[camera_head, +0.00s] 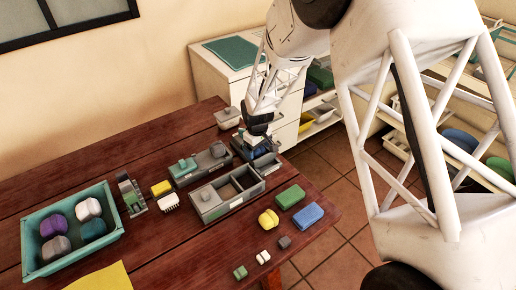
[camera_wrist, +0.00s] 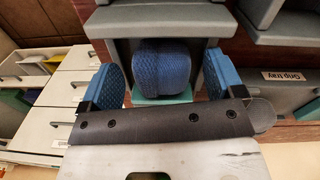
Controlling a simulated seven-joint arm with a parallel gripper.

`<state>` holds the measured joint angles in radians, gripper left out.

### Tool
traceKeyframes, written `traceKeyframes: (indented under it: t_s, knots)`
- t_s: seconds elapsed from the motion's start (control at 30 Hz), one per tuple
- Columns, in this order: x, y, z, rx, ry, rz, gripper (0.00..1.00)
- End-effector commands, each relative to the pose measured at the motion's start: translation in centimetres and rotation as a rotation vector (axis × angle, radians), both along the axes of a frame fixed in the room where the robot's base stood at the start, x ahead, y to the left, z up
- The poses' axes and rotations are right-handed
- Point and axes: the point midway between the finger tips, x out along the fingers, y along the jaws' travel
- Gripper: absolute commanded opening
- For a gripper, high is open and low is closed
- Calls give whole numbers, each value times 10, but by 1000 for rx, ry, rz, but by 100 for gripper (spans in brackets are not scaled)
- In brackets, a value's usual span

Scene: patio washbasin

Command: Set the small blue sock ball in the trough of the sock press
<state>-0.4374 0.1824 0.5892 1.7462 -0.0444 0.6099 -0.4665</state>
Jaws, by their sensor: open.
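The small blue sock ball (camera_wrist: 162,65) shows in the wrist view as a ribbed, rounded bundle. It sits between grey walls of what looks like the sock press (camera_wrist: 210,20), with a teal plate (camera_wrist: 165,99) under its near side. My gripper (camera_wrist: 162,78) is open, with one blue finger pad on each side of the ball and a visible gap on both sides. In the head view my gripper (camera_head: 258,126) is low over the far right part of the table, at the grey press; there the ball cannot be told from the blue pads.
A teal basket (camera_head: 27,247) holding several sock balls stands at the left. Grey trays (camera_head: 228,192), brushes and yellow, green and blue blocks lie close by on the red table (camera_head: 160,245). A white cabinet (camera_head: 222,72) stands behind. The table's front middle has bare room.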

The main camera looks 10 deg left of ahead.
Motion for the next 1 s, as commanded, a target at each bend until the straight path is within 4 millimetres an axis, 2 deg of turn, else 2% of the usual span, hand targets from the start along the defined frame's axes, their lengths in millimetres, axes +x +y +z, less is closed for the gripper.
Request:
traceKeyframes:
  t_s: [0.27,0.7,1.0]
  knots:
    - [0,1,15,2,-3,0,87]
    - [-1,2,66,0,-1,1,87]
    - [-2,2,78,1,-1,1,87]
